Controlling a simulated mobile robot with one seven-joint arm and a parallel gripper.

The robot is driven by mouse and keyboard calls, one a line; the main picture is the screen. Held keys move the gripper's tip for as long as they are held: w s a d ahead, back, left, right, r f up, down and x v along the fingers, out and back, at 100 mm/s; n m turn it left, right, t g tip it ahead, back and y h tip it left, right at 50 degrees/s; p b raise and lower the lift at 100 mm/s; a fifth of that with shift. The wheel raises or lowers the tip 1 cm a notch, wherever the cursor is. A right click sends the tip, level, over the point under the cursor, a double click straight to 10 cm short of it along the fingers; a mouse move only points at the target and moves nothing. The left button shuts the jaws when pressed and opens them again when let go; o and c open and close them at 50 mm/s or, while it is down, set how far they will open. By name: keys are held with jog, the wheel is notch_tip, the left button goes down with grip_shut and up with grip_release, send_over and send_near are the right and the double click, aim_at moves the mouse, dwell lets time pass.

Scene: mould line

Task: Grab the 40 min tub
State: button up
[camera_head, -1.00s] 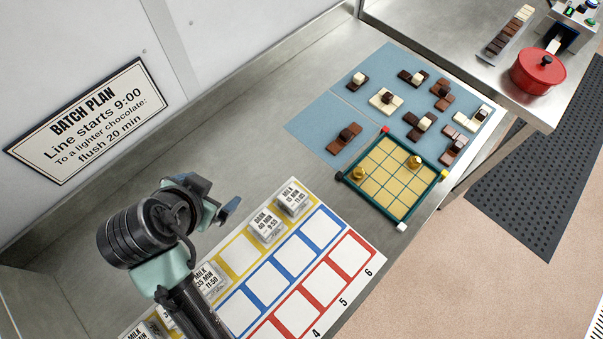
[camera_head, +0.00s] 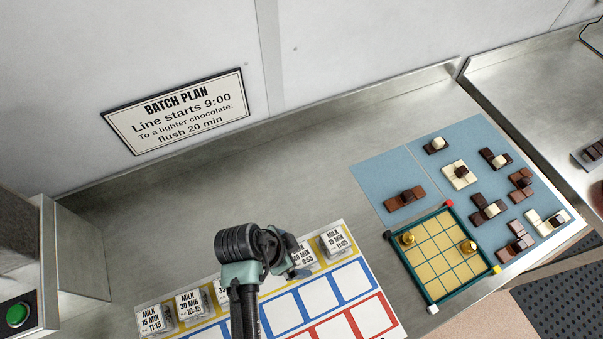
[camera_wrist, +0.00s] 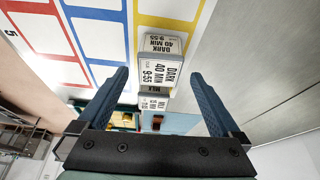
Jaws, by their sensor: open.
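The 40 min tub (camera_wrist: 162,66) is a small clear-sided block labelled "DARK 40 MIN 9:55". In the wrist view it stands ahead of my gripper (camera_wrist: 165,95), roughly in line with the gap between the two blue fingers. The fingers are apart with nothing held. In the head view the tub (camera_head: 304,258) is partly hidden behind my gripper (camera_head: 301,262), just left of the "MILK 15 MIN 11:05" tub (camera_head: 334,243). That milk tub also shows beyond the dark one in the wrist view (camera_wrist: 152,103).
The tubs stand on the yellow row of a board (camera_head: 372,318) with blue and red rows. More milk tubs (camera_head: 193,303) stand at its left. A green-framed grid tray (camera_head: 431,291) and blue mats with chocolates (camera_head: 382,170) lie to the right. The counter behind is clear.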

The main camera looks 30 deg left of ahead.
aim_at(300, 256)
jog(key=shift+p+x, duration=0.5)
jog(key=shift+x, duration=1.8)
jog(key=shift+s, duration=0.15)
jog(key=c, duration=1.4)
jog(key=shift+c, duration=0.2)
jog(key=shift+r, duration=0.1)
notch_tip(300, 256, up, 10)
jog(key=shift+f+b, duration=0.1)
jog(key=shift+b, duration=0.35)
notch_tip(300, 256, up, 7)
jog(key=p, duration=0.6)
jog(key=shift+p, duration=0.4)
